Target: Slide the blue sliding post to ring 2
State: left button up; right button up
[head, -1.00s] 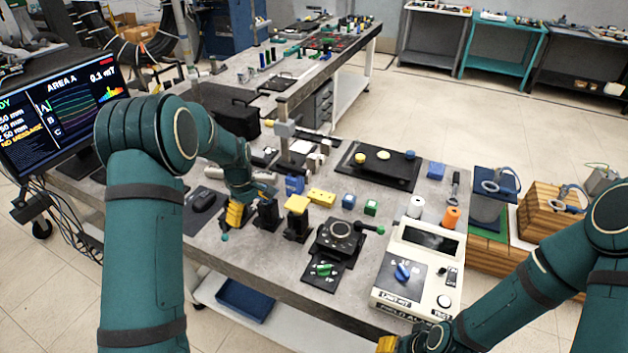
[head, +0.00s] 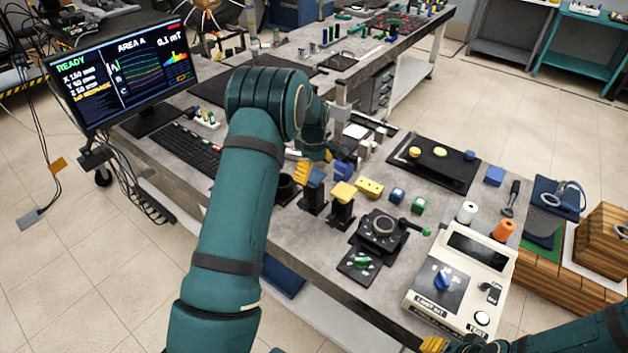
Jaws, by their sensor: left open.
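A post with a blue top (head: 315,178) stands on a black base left of the similar post with a yellow top (head: 344,191). I take the blue-topped one for the sliding post. My left gripper (head: 314,164), with yellow fingertips, is open just behind and beside its top; whether it touches is unclear. A dark round piece (head: 288,188) stands left of the post, partly behind my left arm. A ring-shaped part (head: 382,226) sits on a black stage to the right. No label reads as ring 2.
A beige meter (head: 463,278) with a blue knob stands at the right front. A monitor (head: 122,70) and keyboard (head: 186,150) are at left.

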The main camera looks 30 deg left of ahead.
aim_at(314, 175)
pick_arm(q)
jog(key=shift+f, duration=1.9)
